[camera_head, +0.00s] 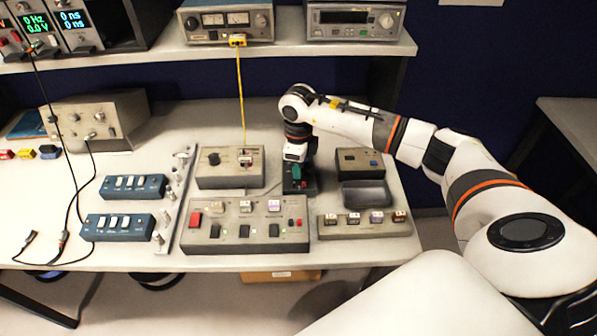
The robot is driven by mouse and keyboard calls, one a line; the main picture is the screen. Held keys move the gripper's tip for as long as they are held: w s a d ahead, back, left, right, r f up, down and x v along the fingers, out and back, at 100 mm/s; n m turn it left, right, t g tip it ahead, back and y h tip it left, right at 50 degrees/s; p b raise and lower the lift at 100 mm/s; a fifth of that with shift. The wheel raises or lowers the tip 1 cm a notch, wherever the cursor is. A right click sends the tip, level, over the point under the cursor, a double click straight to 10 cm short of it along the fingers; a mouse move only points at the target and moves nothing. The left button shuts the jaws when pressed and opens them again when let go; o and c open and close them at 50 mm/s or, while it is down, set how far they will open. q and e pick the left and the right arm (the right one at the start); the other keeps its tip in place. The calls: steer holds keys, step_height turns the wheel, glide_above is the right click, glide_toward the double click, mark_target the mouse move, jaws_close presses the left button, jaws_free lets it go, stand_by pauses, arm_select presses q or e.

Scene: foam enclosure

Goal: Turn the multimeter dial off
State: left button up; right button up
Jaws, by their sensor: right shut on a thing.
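The multimeter (290,188) is a small dark device with a green patch and a red spot. It sits on the bench between the grey box with a knob and the grey unit with a dark tray. My right gripper (297,167) points straight down over it and is shut on its dial. The dial is mostly hidden by the gripper, so its setting cannot be read. My left gripper is not in view.
A grey switch panel (245,232) lies just in front of the multimeter. A grey knob box (215,182) with a yellow cable is left of it. A dark-tray unit (365,195) and a button strip (362,232) are right. A shelf (290,47) with instruments runs behind.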

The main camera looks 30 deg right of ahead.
steer(key=shift+n+b, duration=1.25)
steer(key=shift+n, duration=0.35)
steer(key=shift+r, duration=0.1)
steer(key=o, duration=1)
step_height(320, 180, up, 12)
steer(key=b, duration=0.3)
